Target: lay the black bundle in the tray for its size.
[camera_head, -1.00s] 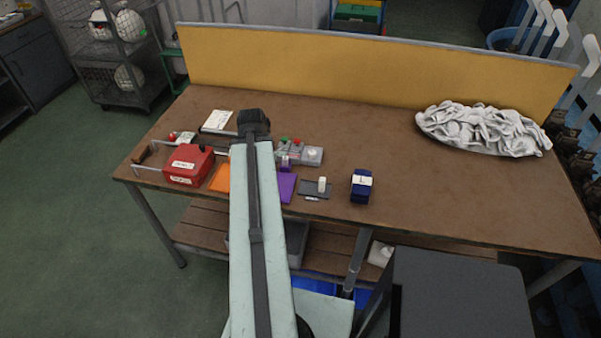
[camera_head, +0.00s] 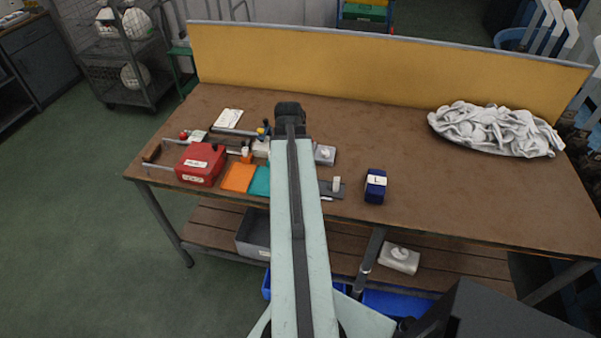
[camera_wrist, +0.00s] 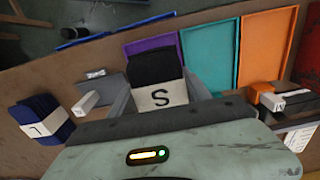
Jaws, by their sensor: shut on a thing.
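The black bundle (camera_wrist: 150,72), with a white band marked S, is between the fingers of my gripper (camera_wrist: 160,88) in the wrist view. My gripper is shut on it. The purple tray (camera_wrist: 140,47) lies just behind the bundle, partly covered by it. The teal tray (camera_wrist: 210,58) and the orange tray (camera_wrist: 266,48) lie to its right. In the head view my arm hides the bundle, my fingers and the purple tray; the teal tray (camera_head: 260,181) and orange tray (camera_head: 238,177) show left of the arm. I cannot read size marks on the trays.
A navy bundle marked L (camera_head: 376,186) stands right of a flat grey piece bearing a small white block (camera_head: 337,184). A red box (camera_head: 200,164) stands left of the trays. The right-hand tabletop between is clear.

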